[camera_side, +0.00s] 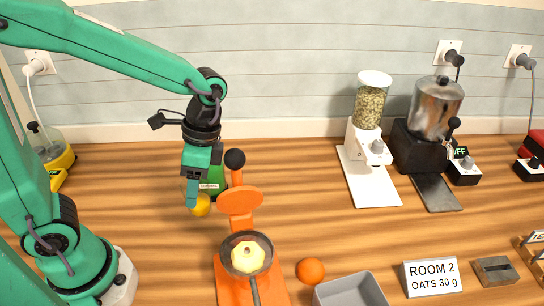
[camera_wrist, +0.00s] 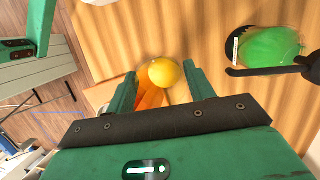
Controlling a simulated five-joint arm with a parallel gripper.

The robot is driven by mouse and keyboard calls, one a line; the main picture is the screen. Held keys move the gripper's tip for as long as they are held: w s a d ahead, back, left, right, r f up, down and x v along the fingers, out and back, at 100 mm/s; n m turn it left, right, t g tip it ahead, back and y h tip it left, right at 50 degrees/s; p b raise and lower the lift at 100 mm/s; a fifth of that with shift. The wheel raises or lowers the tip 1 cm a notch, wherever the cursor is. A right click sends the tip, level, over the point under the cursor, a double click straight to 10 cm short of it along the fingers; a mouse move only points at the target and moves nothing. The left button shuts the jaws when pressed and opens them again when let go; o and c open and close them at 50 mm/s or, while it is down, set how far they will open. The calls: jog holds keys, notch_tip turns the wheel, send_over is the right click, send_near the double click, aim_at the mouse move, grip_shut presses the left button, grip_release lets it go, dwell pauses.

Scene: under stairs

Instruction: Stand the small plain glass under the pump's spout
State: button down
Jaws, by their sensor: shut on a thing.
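My gripper (camera_wrist: 160,72) points down over the table and is shut, with a gap between its fingers. In the side view my gripper (camera_side: 191,202) hides the glass. A green bottle with a white label (camera_side: 214,182) stands just behind my gripper, partly hidden; it also shows in the wrist view (camera_wrist: 272,45), with a dark bar like a spout at its edge. I take it for the pump.
An orange press (camera_side: 240,202) stands close to the right, with an orange (camera_side: 311,270) and grey bin (camera_side: 350,292) beyond. Dispensers (camera_side: 368,105) stand back right. The middle right table is clear.

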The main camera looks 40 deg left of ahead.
aim_at(208, 181)
jog(key=shift+f, duration=3.15)
jog(key=shift+f, duration=0.1)
jog(key=shift+f, duration=1.8)
jog(key=c, duration=0.6)
grip_release()
jog(key=shift+o, duration=0.2)
jog(key=shift+r, duration=0.1)
jog(key=d+v, duration=0.1)
jog(key=v, duration=1.1)
jog(key=shift+s+a, duration=0.1)
jog(key=shift+s, duration=0.05)
